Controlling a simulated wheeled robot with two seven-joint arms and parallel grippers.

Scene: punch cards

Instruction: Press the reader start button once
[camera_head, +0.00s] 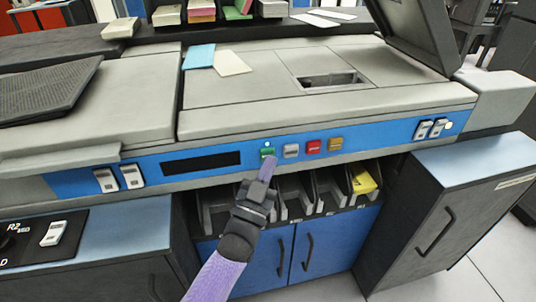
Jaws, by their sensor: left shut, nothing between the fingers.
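The card reader (330,109) is a wide grey machine with a blue front strip. My right gripper is not in view.
A blue card (199,56) and a cream card (231,63) lie on the machine's top. Card-slot bins (325,190) are below the strip, one holding a yellow card (363,182). White rocker switches (119,178) sit left, others (430,128) right. Coloured card stacks (201,10) stand behind.

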